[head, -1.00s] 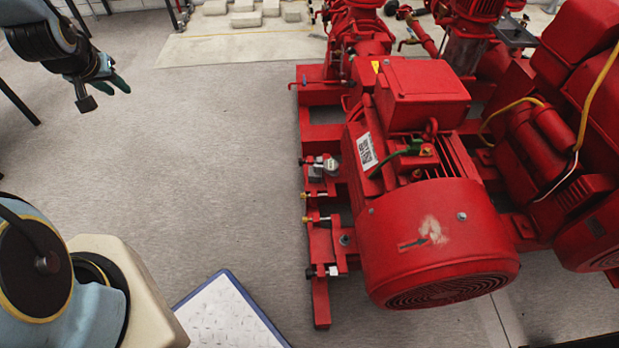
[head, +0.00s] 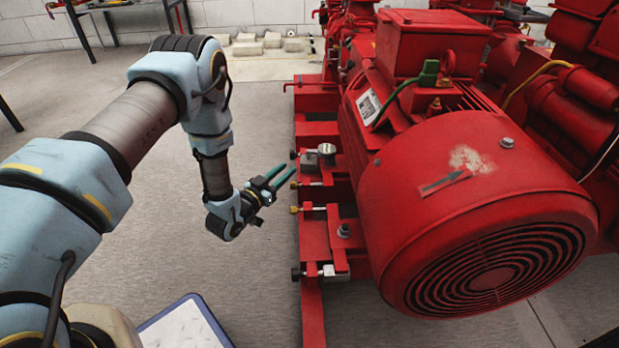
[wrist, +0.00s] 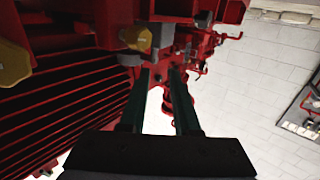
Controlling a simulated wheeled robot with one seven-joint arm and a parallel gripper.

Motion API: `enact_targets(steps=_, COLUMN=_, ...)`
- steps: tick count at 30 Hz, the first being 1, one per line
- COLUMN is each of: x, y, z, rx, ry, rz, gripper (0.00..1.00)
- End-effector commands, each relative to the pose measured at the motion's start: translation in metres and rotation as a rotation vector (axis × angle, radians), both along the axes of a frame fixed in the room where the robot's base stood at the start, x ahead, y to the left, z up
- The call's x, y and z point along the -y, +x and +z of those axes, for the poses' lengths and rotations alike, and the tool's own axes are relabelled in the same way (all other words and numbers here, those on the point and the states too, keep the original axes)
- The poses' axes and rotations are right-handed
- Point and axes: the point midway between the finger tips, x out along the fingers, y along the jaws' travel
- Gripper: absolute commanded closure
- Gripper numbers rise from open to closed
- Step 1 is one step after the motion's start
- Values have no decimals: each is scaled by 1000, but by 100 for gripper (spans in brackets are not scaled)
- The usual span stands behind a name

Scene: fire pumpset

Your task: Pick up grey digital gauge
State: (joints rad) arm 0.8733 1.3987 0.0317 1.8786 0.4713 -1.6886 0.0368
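A small grey round gauge (head: 326,150) sits on a bracket at the left side of the red pump frame in the head view. Its display is too small to make out. My gripper (head: 281,174) is just left of and slightly below it in the picture, with two dark green fingers pointing toward the frame. In the wrist view, the fingers (wrist: 160,76) are apart with nothing held between them. I cannot tell for sure which grey part in the wrist view is the gauge.
The red motor (head: 470,200) stands right of the gauge. Brass fittings (head: 296,209) and another small bracket (head: 333,273) lie along the frame's left edge. A white, blue-edged board (head: 185,325) lies on the floor at the bottom.

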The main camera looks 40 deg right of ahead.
Motion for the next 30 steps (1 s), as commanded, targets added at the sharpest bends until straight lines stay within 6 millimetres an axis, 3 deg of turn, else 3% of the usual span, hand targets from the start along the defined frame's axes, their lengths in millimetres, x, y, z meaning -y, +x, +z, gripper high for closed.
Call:
enact_targets(steps=2, x=6, y=-5, z=-7, rx=2, ry=-17, rz=-13, gripper=70)
enact_targets(steps=10, x=45, y=3, z=-7, rx=3, ry=-21, rz=-15, gripper=70)
enact_targets(steps=17, x=61, y=6, z=-7, rx=2, ry=-20, rz=-14, gripper=70)
enact_targets(steps=25, x=98, y=12, z=-11, rx=4, ry=-21, rz=-13, gripper=70)
enact_targets(steps=30, x=107, y=14, z=-9, rx=1, ry=-18, rz=-12, gripper=70)
